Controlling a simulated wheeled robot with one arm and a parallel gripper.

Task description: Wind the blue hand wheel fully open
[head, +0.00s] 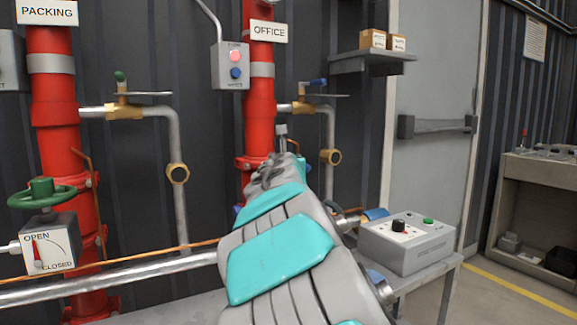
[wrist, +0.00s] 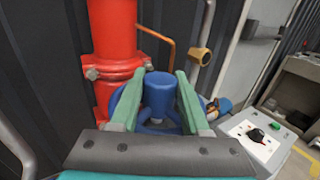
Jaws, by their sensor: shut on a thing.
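The blue hand wheel (wrist: 159,92) shows in the wrist view, with its raised hub in the middle and parts of its rim around it. My gripper (wrist: 160,74) has its two green fingers on either side of the hub, reaching over the wheel, and is shut on it. The exact contact points are hard to see. In the head view my arm hides nearly all of the blue wheel and my gripper. I see no position indicator for the blue wheel.
A red pipe (head: 259,110) labelled OFFICE rises behind. A green hand wheel (head: 42,194) sits left above an OPEN/CLOSED indicator box (head: 52,248). A grey control box (head: 408,240) with black and green knobs stands on a bench at right, close to my arm.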

